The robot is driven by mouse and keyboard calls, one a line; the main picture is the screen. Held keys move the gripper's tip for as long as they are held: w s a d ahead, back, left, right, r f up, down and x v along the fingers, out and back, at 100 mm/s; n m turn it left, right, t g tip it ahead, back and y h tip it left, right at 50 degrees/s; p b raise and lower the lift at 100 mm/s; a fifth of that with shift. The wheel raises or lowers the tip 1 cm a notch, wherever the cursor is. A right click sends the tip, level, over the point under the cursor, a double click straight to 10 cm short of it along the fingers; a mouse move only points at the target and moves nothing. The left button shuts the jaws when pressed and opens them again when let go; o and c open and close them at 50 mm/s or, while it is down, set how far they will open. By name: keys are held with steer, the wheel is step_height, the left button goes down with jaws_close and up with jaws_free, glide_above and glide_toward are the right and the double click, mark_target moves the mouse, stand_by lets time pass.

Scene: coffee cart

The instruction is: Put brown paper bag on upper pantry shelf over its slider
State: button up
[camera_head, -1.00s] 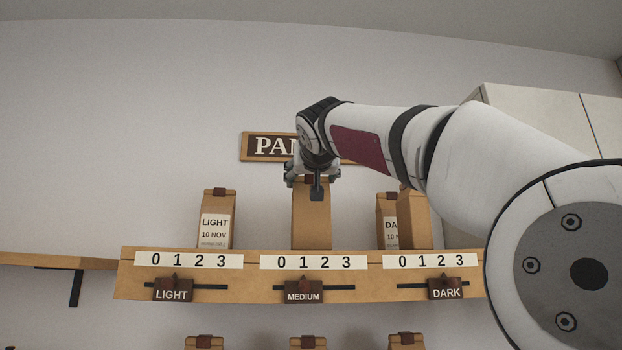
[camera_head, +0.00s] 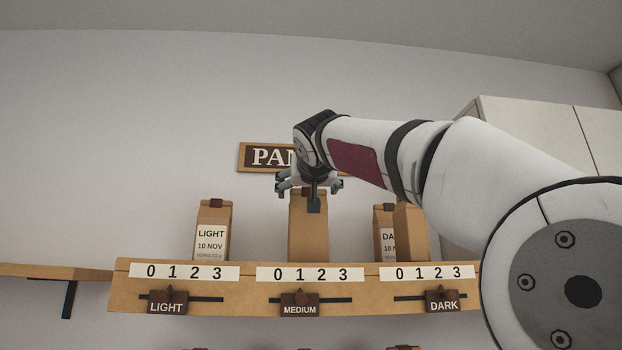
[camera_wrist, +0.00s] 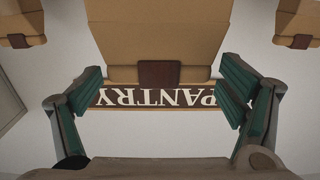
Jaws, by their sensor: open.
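A brown paper bag (camera_head: 308,232) stands upright on the upper pantry shelf (camera_head: 130,290), above the MEDIUM slider (camera_head: 299,304). My gripper (camera_head: 309,184) is at the top of this bag, its fingers apart. In the wrist view the gripper (camera_wrist: 155,98) has green-padded fingers spread wide on either side. The bag's dark clip (camera_wrist: 159,74) and top edge lie between and beyond them, with visible gaps at both sides. The bag's front label is not seen.
A LIGHT bag (camera_head: 212,230) stands left of it on the shelf. A DARK bag (camera_head: 384,232) stands to the right, partly behind a plain bag (camera_head: 410,230). A PANTRY sign (camera_head: 262,157) hangs on the wall. A lower side shelf (camera_head: 50,271) is at left.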

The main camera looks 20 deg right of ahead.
steer(key=s+a+b, duration=0.2)
steer(key=s, duration=1)
steer(key=s+d+f+n+g, duration=0.1)
steer(key=s+f+g, duration=0.25)
steer(key=f, duration=0.95)
steer(key=s+f+g, duration=0.3)
steer(key=s+f, duration=0.1)
steer(key=f, duration=1)
steer(key=s+f+g+y, duration=0.1)
steer(key=s+f+g, duration=0.1)
steer(key=s+f, duration=0.3)
steer(key=s+f+g+y, duration=0.1)
steer(key=s+f, duration=0.5)
steer(key=f, duration=0.7)
steer(key=s+d+f+n+g+y, duration=0.1)
steer(key=s+f+g, duration=0.1)
steer(key=s+f, duration=0.3)
step_height(320, 180, down, 4)
steer(key=shift+s+f+g, duration=0.1)
steer(key=shift+s+g, duration=0.05)
steer(key=shift+g, duration=0.2)
